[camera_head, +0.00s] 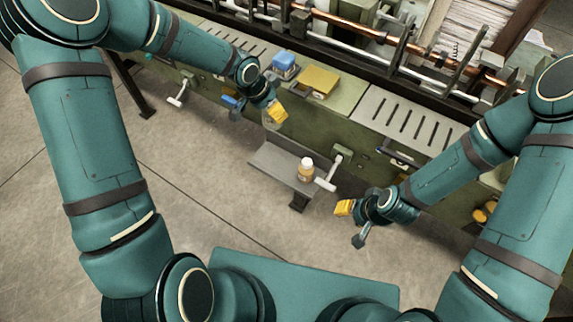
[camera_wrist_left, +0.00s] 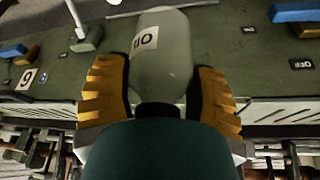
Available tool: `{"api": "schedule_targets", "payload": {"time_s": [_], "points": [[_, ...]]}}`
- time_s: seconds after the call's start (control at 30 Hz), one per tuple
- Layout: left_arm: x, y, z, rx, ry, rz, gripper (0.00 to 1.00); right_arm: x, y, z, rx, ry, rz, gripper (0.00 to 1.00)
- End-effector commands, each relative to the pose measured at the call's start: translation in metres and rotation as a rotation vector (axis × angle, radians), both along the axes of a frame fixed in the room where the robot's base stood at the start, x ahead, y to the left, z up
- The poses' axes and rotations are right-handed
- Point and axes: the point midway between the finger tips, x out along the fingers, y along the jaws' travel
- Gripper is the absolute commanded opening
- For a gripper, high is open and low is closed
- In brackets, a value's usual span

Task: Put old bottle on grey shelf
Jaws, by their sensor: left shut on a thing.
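My left gripper (camera_head: 268,108) is shut on a pale, translucent bottle (camera_wrist_left: 160,62). In the left wrist view the bottle sits between the two yellow finger pads and carries a white label with dark letters, only partly readable. In the head view the held bottle (camera_head: 271,122) shows faintly below the yellow fingertip, in front of the green machine. The grey shelf (camera_head: 268,158) juts from the machine's front, lower and to the right of my left gripper. My right gripper (camera_head: 352,222) is right of and nearer than the shelf, with its fingers apart and nothing visible between them.
A small amber bottle with a white cap (camera_head: 306,170) stands on the right part of the shelf, beside a white-handled lever (camera_head: 326,182). A blue box (camera_head: 284,64) and a yellow box (camera_head: 318,81) sit on the machine top. The shelf's left part is bare.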

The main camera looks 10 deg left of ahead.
Motion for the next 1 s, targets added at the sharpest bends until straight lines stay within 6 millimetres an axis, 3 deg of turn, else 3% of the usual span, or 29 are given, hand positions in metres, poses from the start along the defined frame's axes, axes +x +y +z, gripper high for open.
{"api": "schedule_targets", "payload": {"time_s": [0.2, 0.4, 1.0], "points": [[0.011, -0.018, -0.074, -0.005, 0.006, -0.219, 0.32, 0.003, -0.001, 0.015, -0.002, -0.008, -0.007, 0.47], [0.010, -0.035, -0.127, -0.004, 0.003, -0.364, 0.32, 0.006, -0.001, 0.023, -0.002, -0.014, -0.011, 0.47], [0.008, -0.044, -0.214, 0.000, -0.001, -0.434, 0.32, 0.007, -0.001, 0.022, -0.004, -0.016, -0.013, 0.47]]}}
